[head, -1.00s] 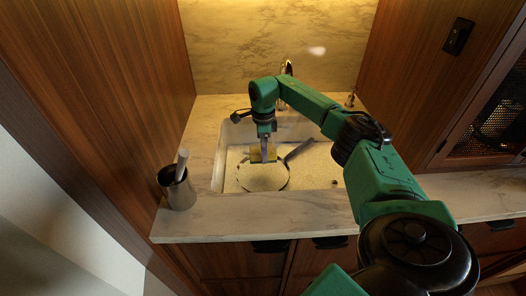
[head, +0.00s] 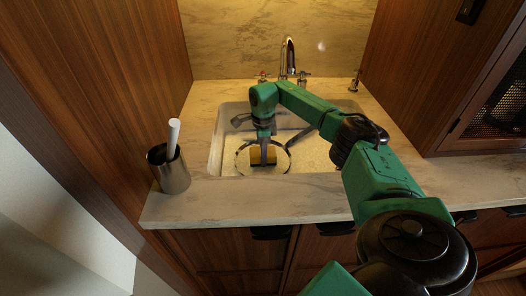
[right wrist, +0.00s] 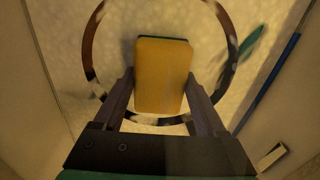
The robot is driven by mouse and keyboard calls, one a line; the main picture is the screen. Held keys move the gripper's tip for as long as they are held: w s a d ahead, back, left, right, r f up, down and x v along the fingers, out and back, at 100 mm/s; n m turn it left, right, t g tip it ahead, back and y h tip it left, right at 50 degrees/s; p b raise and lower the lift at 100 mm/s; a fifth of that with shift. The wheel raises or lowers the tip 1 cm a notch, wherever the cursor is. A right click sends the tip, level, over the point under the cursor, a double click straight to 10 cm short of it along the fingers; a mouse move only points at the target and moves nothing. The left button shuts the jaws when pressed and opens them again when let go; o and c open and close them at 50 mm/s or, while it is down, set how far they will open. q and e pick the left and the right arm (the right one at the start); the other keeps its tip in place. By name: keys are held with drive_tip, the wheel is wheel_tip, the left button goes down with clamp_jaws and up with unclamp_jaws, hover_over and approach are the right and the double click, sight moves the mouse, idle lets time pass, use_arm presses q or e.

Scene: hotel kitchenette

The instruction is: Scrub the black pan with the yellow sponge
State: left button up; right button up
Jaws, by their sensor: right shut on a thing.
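The black pan (head: 238,164) lies in the sink, and only its dark round rim stands out. Its inside is pale and speckled like the sink around it. Its handle (head: 301,136) points to the back right. My right gripper (head: 264,152) is shut on the yellow sponge (head: 258,158) and holds it over the middle of the pan. In the right wrist view the sponge (right wrist: 162,75) sits between the two fingers, inside the ring of the pan rim (right wrist: 228,50). A dark green edge shows at the sponge's far end. I cannot tell whether sponge and pan touch. My left gripper is out of view.
The white sink (head: 216,150) is set in a marble counter (head: 230,203). A tap (head: 288,57) stands behind it. A metal cup (head: 169,172) with a white-handled tool (head: 173,138) stands on the counter at the left. Wooden panels flank both sides.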

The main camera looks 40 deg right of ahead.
drive_tip(key=shift+f+b, duration=0.85)
drive_tip(key=shift+f, duration=0.5)
